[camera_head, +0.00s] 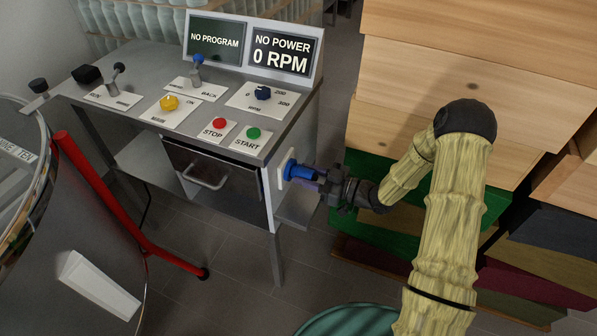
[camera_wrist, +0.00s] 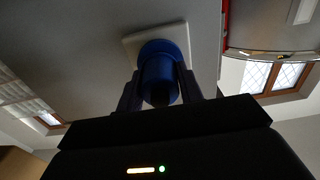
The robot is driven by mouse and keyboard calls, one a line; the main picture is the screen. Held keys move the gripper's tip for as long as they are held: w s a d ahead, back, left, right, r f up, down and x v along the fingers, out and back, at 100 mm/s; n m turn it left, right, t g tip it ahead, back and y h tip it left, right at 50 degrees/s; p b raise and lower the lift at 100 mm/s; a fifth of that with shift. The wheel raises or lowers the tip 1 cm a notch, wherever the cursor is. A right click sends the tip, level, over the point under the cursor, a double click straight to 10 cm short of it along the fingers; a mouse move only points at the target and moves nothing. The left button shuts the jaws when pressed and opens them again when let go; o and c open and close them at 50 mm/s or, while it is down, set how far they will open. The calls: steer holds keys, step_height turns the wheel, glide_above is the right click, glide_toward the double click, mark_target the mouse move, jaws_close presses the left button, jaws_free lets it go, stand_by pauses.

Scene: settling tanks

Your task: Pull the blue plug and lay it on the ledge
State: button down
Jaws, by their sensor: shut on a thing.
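The blue plug (camera_head: 296,170) sits at a pale socket plate (camera_head: 281,178) on the right side of the grey control desk. In the wrist view the blue plug (camera_wrist: 158,75) is against the white square plate (camera_wrist: 177,36), between my two dark fingers. My gripper (camera_head: 322,180) reaches in from the right and is shut on the plug; in the wrist view my gripper (camera_wrist: 160,92) has a finger on either side of it.
The control desk (camera_head: 225,150) carries a yellow knob (camera_head: 169,103), a red stop button (camera_head: 219,124), a green start button (camera_head: 254,133) and a display reading "NO POWER 0 RPM" (camera_head: 284,50). Stacked wooden boxes (camera_head: 450,60) stand on the right. A round tank (camera_head: 60,230) with a red bar is at left.

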mark_target(313, 177)
steer(key=shift+v, duration=2.35)
steer(key=shift+s+d, duration=0.1)
steer(key=shift+d, duration=0.05)
